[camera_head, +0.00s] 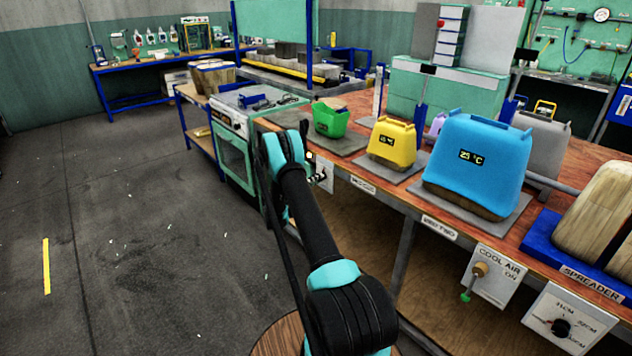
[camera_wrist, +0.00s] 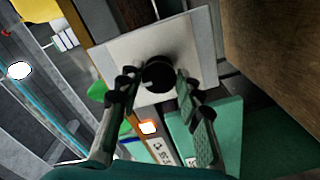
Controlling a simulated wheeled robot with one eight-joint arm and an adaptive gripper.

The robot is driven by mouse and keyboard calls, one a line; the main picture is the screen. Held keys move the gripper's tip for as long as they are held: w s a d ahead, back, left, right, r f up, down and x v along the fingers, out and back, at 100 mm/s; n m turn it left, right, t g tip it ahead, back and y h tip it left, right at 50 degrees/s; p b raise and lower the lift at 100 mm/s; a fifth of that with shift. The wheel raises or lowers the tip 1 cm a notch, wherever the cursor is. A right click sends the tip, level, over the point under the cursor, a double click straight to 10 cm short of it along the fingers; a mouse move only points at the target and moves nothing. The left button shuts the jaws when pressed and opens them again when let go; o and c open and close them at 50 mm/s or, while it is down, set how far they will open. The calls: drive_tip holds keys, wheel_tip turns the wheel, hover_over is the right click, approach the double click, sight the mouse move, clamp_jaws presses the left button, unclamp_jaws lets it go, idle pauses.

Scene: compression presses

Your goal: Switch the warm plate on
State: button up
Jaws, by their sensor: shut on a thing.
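A pale square switch panel (camera_head: 322,172) is on the bench front, just right of my gripper (camera_head: 300,163) in the head view. In the wrist view the panel (camera_wrist: 120,52) fills the upper middle and carries a round black knob (camera_wrist: 158,75). My gripper (camera_wrist: 158,88) has one finger on each side of this knob and is shut on it. No label on the panel can be read, and its knob setting is unclear. A green bin (camera_head: 330,119) stands on a grey plate (camera_head: 348,145) above the panel; which plate is the warm plate is not readable.
A yellow container (camera_head: 391,143) and a large blue one (camera_head: 478,155) showing a temperature stand on the bench. A COOL AIR panel (camera_head: 493,275), another dial panel (camera_head: 570,318) and a blue SPREADER base (camera_head: 590,270) are at right.

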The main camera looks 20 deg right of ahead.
drive_tip(key=o, duration=1.1)
drive_tip(key=shift+o, duration=0.2)
drive_tip(key=shift+a, duration=0.1)
drive_tip(key=v, duration=1.1)
drive_tip(key=shift+s+a, duration=0.15)
drive_tip(key=shift+a, duration=0.25)
